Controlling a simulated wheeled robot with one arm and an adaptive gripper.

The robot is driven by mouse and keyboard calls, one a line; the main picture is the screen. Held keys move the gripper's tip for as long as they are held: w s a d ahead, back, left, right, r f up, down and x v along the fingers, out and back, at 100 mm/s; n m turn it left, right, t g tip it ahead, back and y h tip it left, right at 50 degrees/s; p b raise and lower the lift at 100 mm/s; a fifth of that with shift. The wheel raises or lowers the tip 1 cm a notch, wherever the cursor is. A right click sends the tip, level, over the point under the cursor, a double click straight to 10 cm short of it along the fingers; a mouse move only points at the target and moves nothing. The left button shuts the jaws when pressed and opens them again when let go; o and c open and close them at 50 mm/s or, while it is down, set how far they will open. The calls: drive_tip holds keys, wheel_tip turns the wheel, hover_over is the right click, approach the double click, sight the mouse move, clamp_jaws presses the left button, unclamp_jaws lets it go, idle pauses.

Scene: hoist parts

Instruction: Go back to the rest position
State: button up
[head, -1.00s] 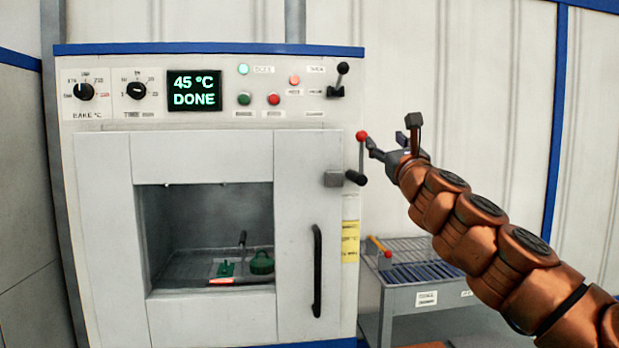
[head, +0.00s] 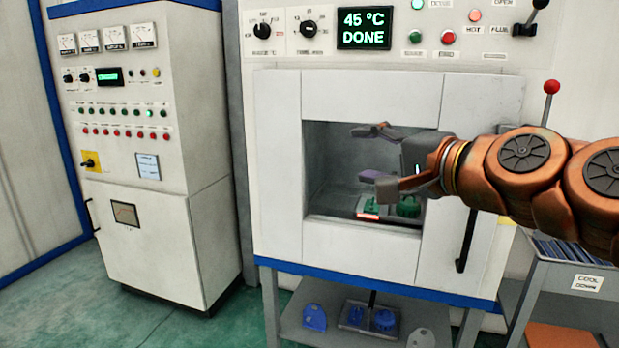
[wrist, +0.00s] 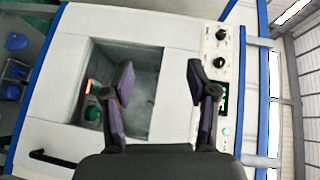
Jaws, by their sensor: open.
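My gripper (head: 378,157) is open and empty in the head view, in front of the oven's window opening, with its fingers pointing left. In the wrist view my gripper (wrist: 160,82) shows two spread dark fingers with nothing between them. The oven (head: 275,160) is white, and its display (head: 364,28) reads 45 °C DONE. Inside the opening are green parts (head: 408,207) on a tray, partly hidden by my lower finger. A green part (wrist: 92,113) also shows in the wrist view.
A control cabinet (head: 150,235) stands to the left. Blue parts (head: 315,317) lie on a shelf under the oven. A red-tipped lever (head: 551,87) and a cool-down rack (head: 590,283) are at the right, close to my arm. Green floor is clear in front of the cabinet.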

drive_tip(key=s+a+f+n+g+h+p, duration=0.1)
drive_tip(key=s+f+n+g+h, duration=0.2)
drive_tip(key=f, duration=0.6)
drive_tip(key=s+a+f+n+g+h+p, duration=0.1)
drive_tip(key=s+f+n+g, duration=0.25)
drive_tip(key=s+f, duration=0.45)
drive_tip(key=s+d+f+n+g+h+p, duration=0.1)
drive_tip(key=s+d+f+g, duration=0.3)
drive_tip(key=s+f, duration=0.4)
drive_tip(key=s+d+f+n+g+h+p, duration=0.1)
drive_tip(key=s+d+f+n+g+h, duration=0.1)
drive_tip(key=s+d+f+g+h, duration=0.2)
drive_tip(key=s+d+f, duration=0.3)
drive_tip(key=s, duration=0.1)
drive_tip(key=shift+s+f+g, duration=0.35)
drive_tip(key=shift+c, duration=0.3)
